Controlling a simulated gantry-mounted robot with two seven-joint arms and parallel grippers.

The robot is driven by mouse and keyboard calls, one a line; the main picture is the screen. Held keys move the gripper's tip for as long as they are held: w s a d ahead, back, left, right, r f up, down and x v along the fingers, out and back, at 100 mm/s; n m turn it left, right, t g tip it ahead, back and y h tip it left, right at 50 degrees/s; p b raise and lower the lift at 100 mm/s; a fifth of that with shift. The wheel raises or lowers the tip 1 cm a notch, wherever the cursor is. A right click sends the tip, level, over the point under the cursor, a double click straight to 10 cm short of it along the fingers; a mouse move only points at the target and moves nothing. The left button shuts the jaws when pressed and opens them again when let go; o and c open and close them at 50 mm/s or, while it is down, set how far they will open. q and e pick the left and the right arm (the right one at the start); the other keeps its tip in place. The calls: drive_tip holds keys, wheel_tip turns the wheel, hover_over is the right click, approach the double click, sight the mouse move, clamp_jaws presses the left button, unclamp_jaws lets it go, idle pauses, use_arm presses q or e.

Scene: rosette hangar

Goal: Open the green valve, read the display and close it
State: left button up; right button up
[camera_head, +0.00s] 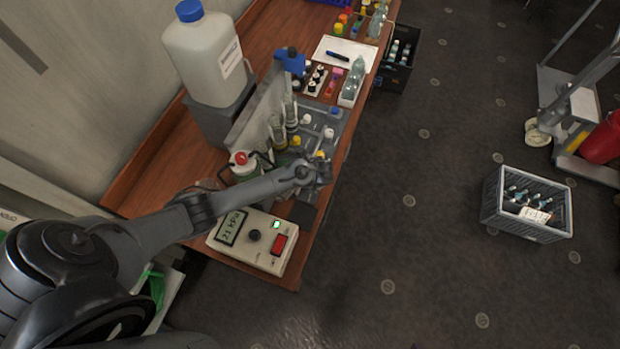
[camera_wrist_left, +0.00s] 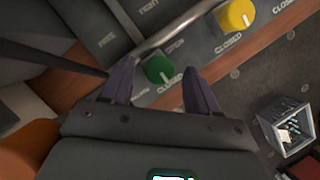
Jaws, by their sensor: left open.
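The green valve knob (camera_wrist_left: 159,69) sits on a dark panel (camera_wrist_left: 205,48) in the left wrist view. Its white mark points to the lower right, towards a "CLOSED" label; another label lies above it. My left gripper (camera_wrist_left: 157,84) is open, with its two fingers on either side of the knob; contact cannot be told. In the head view my left gripper (camera_head: 318,174) is over the front end of the valve panel (camera_head: 334,118) and hides the green knob. The display (camera_head: 231,227) on a beige box (camera_head: 254,254) seems to read 21 kPa; a decimal point is unclear.
A yellow knob (camera_wrist_left: 237,16) is beside the green one, and a metal tube (camera_wrist_left: 172,31) runs close by. A grey crate (camera_head: 548,189) is on the floor.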

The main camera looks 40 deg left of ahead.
use_arm(q)
drive_tip(key=shift+a+f, duration=0.15)
drive_tip(key=shift+f, duration=0.2)
drive_tip(key=c, duration=1)
